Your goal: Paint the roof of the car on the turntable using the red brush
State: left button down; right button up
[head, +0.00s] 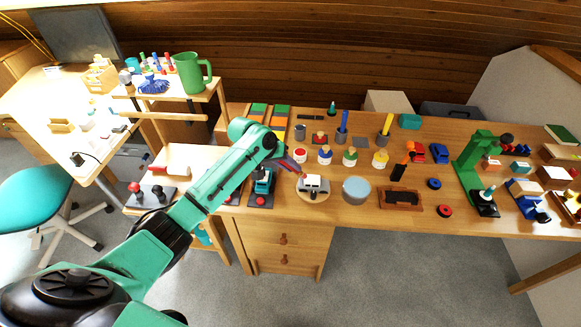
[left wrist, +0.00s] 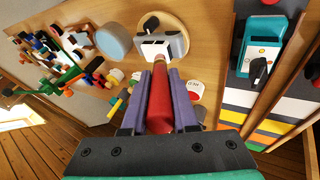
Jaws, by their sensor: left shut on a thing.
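My left gripper (head: 288,163) is just up and left of the turntable in the head view. In the left wrist view its purple fingers (left wrist: 158,105) are shut on the red brush (left wrist: 160,92), whose pale tip points at the toy car (left wrist: 154,48). The tip overlaps the car's near edge in that view; I cannot tell if it touches. The car (head: 312,181) has a white top and sits on the round wooden turntable (head: 313,196), which also shows in the left wrist view (left wrist: 178,22). No red paint is clear on the car. My right gripper is out of view.
Paint pots stand behind the turntable: red (head: 300,156), blue (head: 324,157), green (head: 350,158) and yellow (head: 380,159). A grey-blue round disc (head: 356,190) is close at its right. The desk's front edge is near.

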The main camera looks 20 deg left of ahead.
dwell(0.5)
pick_arm(q)
jog(key=shift+f, duration=0.7)
jog(key=shift+d, duration=0.1)
